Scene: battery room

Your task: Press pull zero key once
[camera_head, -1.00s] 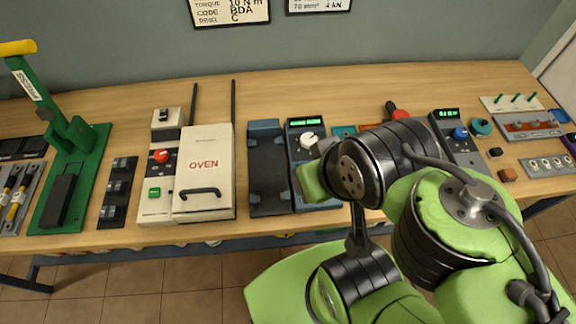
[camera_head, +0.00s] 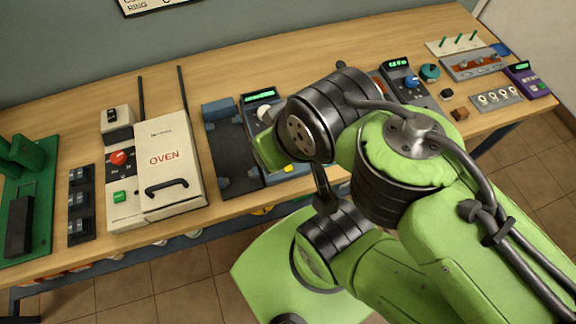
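No key marked pull zero can be made out. A blue-grey instrument with a lit green display (camera_head: 261,95) and a white round knob stands beside a dark flat bed (camera_head: 232,150); my arm covers much of its front. Another grey instrument with a lit display and a blue knob (camera_head: 411,82) stands further right, partly behind my arm. A purple unit with a small display (camera_head: 528,82) stands at the far right end. The lettering on all three is too small to read. My arm reaches over the middle of the bench, and my gripper is hidden from this view.
A white oven (camera_head: 168,162) with a dark handle and a control box with red and green buttons (camera_head: 119,195) stand left. A green press (camera_head: 28,190) is at the far left. A teal knob (camera_head: 429,72) and small blocks lie right. Bare wood runs along the back.

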